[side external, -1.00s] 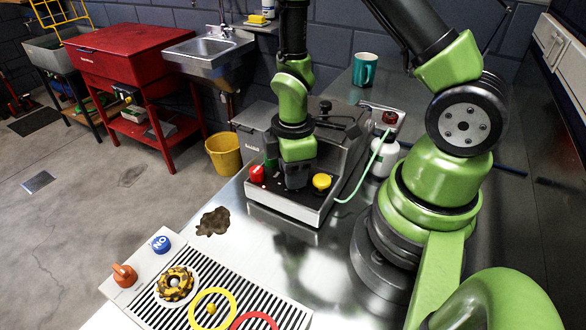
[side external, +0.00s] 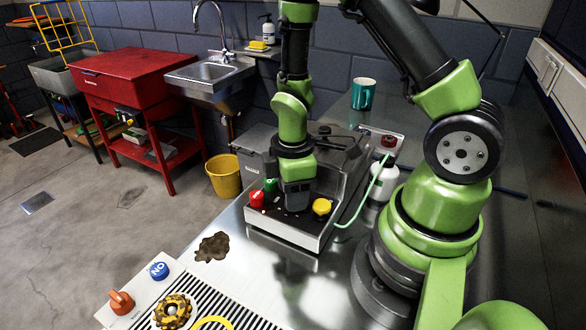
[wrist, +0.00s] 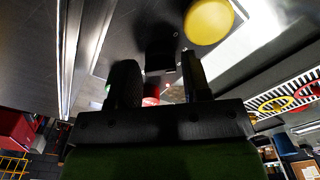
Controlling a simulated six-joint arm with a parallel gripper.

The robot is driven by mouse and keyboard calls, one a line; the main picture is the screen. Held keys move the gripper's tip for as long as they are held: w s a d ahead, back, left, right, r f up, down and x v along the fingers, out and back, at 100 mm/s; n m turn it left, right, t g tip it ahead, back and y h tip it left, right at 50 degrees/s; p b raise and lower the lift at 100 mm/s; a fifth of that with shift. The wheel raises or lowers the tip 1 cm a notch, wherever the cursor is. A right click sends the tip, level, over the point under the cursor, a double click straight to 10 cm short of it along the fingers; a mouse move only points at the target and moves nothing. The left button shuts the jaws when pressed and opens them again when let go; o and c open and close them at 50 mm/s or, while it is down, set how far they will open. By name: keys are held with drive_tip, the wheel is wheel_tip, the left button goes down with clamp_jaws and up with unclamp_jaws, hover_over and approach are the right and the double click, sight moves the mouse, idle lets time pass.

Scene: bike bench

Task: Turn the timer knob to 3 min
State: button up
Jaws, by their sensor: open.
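The grey machine (side external: 286,236) on the metal bench carries a red knob (side external: 257,199), a green knob (side external: 270,185) and a yellow knob (side external: 322,206). No timer marking or 3 min label is readable, so I cannot tell which knob is the timer. My gripper (side external: 296,206) points down over the machine's front panel, between the red and yellow knobs. In the wrist view its two fingers (wrist: 160,85) are apart. A dark block (wrist: 160,46) shows beyond them, a red part (wrist: 151,95) shows between them, and the yellow knob (wrist: 208,21) lies outside them. Contact cannot be told.
A white bottle (side external: 383,184) with a green hose stands right of the machine. A teal mug (side external: 363,94) stands behind.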

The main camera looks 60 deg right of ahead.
wheel_tip(320, 180, up, 9)
drive_tip(key=shift+f, duration=0.1)
idle(0.3)
drive_tip(key=s+a+r+m+t+y, duration=0.1)
drive_tip(key=s+a+r+m+t, duration=0.1)
drive_tip(key=r+m, duration=0.4)
drive_tip(key=s+a+r+m+t+y, duration=0.1)
drive_tip(key=s+a+r+m+t, duration=0.2)
drive_tip(key=r, duration=0.7)
drive_tip(key=s+m+t, duration=0.2)
drive_tip(key=s+m, duration=0.1)
drive_tip(key=shift+m, duration=0.4)
